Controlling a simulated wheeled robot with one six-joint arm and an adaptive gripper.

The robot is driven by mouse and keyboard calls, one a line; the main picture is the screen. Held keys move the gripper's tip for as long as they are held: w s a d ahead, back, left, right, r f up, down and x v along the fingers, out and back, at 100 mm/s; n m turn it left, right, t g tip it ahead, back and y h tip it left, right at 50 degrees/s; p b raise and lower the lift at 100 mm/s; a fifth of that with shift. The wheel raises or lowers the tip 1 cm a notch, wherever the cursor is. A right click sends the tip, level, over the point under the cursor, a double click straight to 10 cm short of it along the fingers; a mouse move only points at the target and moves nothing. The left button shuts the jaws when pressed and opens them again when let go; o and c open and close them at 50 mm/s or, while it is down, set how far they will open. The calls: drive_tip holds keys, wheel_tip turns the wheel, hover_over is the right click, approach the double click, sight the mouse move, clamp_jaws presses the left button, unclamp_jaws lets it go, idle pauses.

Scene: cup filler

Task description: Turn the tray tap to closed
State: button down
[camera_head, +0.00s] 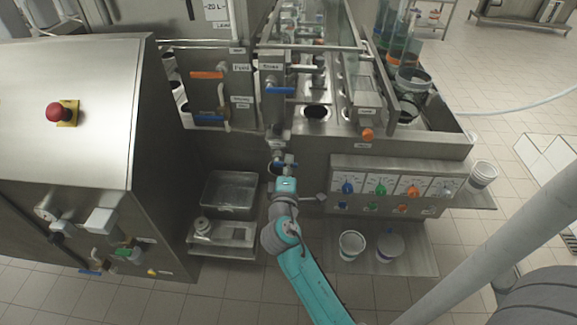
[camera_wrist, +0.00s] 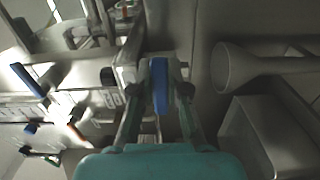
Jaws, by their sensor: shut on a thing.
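The tray tap shows a blue handle (camera_wrist: 160,88) between my fingers in the wrist view. In the head view a small bit of its handle (camera_head: 290,164) shows at the front of the steel machine, below the upper taps. My gripper (camera_wrist: 161,72) is shut on the handle, one finger on each side. In the head view my gripper (camera_head: 280,168) reaches up to the tap and partly hides it and its pipe.
A control panel (camera_head: 394,178) with coloured knobs is right of my arm. White buckets (camera_head: 351,246) stand on the platform below it. A steel cabinet (camera_head: 85,110) with a red button (camera_head: 58,111) is at left. A wide grey pipe (camera_wrist: 240,68) lies beside my gripper.

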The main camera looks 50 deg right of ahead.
drive_tip(key=shift+n, duration=0.3)
drive_tip(key=c, duration=1.1)
unclamp_jaws()
drive_tip(key=shift+a, duration=0.1)
drive_tip(key=shift+c, duration=0.2)
drive_tip(key=v, duration=1.2)
